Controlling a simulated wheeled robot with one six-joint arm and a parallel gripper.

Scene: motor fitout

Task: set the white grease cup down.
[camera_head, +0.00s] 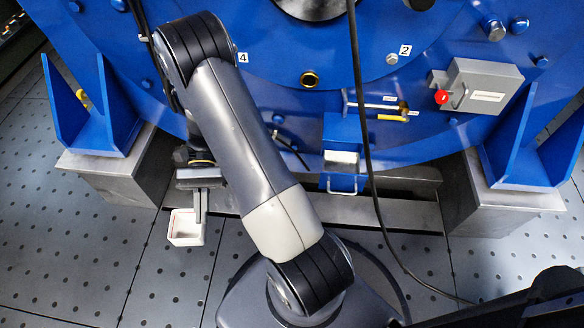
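The white grease cup (185,229) is a small, square, open-topped cup left of my arm, seen against the dotted grey floor. My gripper (200,209) points down at the cup's right side. Its fingers look closed together on that wall, and the cup hangs upright from them. Only one narrow finger edge shows clearly; the other is hidden. I cannot tell exactly how high the cup is above the floor.
A large blue motor housing (285,110) fills the back. A blue holder (345,133) with a pale block is on its front. Grey plinths (112,176) stand at both sides. A black cable (366,160) hangs right of my arm. Floor at left is clear.

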